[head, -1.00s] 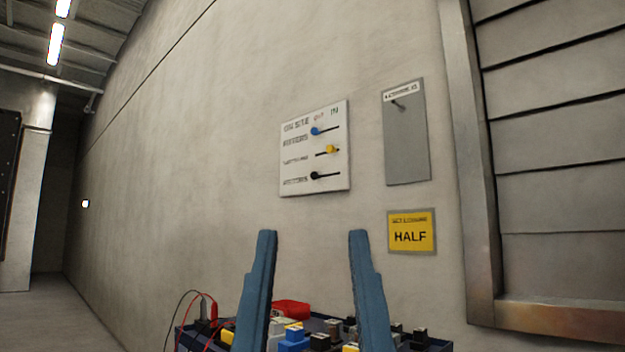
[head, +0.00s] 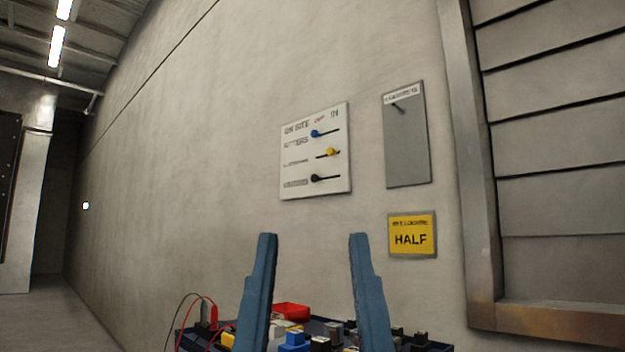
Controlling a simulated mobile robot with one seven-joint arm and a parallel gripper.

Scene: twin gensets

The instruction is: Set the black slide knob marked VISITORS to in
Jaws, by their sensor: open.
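The white ON SITE board (head: 300,190) hangs on the concrete wall ahead, with three slide knobs on dark slots. The black knob (head: 314,178) is on the bottom row and sits at the left end of its slot; the row label is too blurred to read now. The blue knob (head: 314,133) on the top row is also at the left. The yellow knob (head: 331,152) in the middle row is toward the right. The word IN is at the board's upper right. My gripper (head: 312,238) is open and empty, its two blue fingers upright below the board and apart from it.
A grey panel (head: 408,150) with a small dark peg hangs right of the board. A dark blue tray (head: 437,346) of coloured parts and leads lies behind my fingers. A metal-framed shutter (head: 550,180) is at right.

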